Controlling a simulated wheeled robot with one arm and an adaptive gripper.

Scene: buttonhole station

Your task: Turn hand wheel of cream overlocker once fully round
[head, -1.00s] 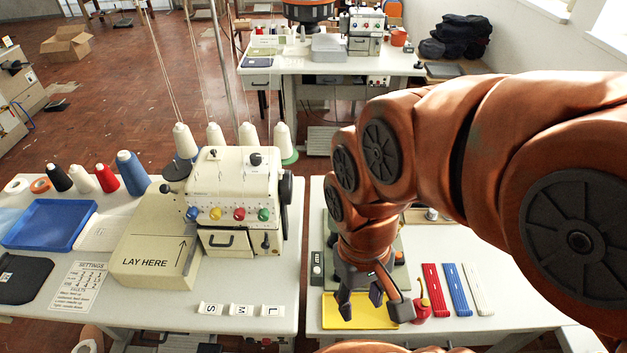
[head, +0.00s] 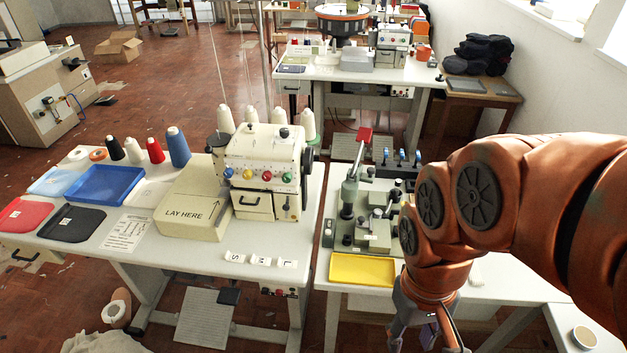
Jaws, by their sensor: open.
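The cream overlocker (head: 265,172) stands at the right of the left table, with coloured knobs on its front. Its dark hand wheel (head: 308,160) is on its right side, seen nearly edge-on. My gripper (head: 425,338) points down at the bottom of the head view, in front of the right table and well to the right of the overlocker. It is open and apart from the wheel. Its fingertips are partly cut off by the picture's lower edge.
A yellow tray (head: 362,269) and a grey-green machine with a red-tipped lever (head: 350,190) are on the right table, between my arm and the overlocker. A beige box (head: 192,212) marked LAY HERE adjoins the overlocker. Size tags (head: 260,260) lie in front.

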